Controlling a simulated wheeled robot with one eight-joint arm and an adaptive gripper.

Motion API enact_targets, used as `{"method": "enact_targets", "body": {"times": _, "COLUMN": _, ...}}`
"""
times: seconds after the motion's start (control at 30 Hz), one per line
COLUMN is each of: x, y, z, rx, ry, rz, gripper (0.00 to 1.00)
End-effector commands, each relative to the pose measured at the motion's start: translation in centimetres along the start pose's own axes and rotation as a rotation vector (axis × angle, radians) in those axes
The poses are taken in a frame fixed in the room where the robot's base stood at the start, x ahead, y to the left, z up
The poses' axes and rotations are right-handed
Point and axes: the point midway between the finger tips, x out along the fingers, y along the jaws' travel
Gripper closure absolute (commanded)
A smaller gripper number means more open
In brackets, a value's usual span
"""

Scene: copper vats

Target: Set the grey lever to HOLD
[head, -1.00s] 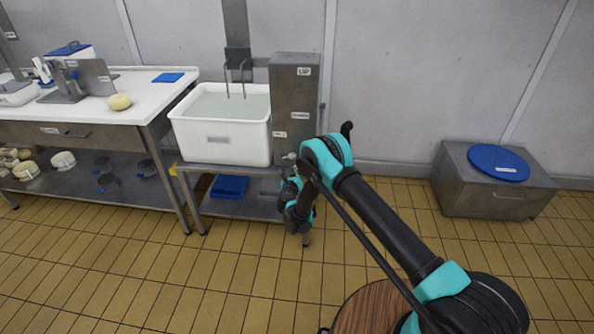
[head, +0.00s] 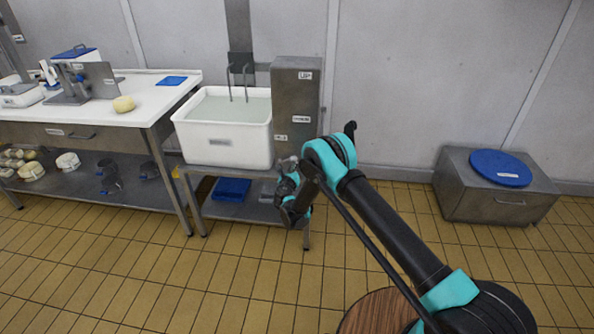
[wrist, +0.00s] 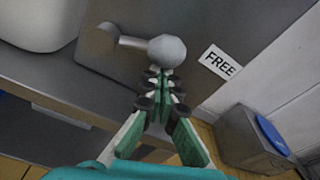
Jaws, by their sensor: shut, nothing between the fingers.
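The grey lever (wrist: 130,41) shows in the wrist view as a short arm ending in a round grey knob (wrist: 167,50). It is on the grey metal box (head: 297,95) beside the white vat. The knob is close to a label reading FREE (wrist: 221,62). My gripper (wrist: 161,76) is shut and empty, its fingertips right at the knob's near side. I cannot tell whether they touch it. In the head view my wrist hides most of the lever, and the box's small labels are too blurred to read surely.
The white vat (head: 222,147) of pale liquid stands left of the box on a metal stand. A white worktable (head: 90,114) is further left. A low metal chest (head: 470,199) with a blue lid stands at the right. Tiled floor between is clear.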

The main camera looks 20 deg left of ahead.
Motion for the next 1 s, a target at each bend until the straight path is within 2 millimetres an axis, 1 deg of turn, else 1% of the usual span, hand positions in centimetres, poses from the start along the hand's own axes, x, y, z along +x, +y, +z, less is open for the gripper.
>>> {"method": "enact_targets", "body": {"times": 0.4, "x": -0.05, "y": -0.05, "z": 0.13, "rx": -0.005, "ry": 0.0, "rz": -0.001, "gripper": 1.0}}
{"method": "enact_targets", "body": {"times": 1.0, "x": -0.15, "y": -0.3, "z": 0.87, "rx": -0.112, "ry": 0.0, "rz": -0.017, "gripper": 1.0}}
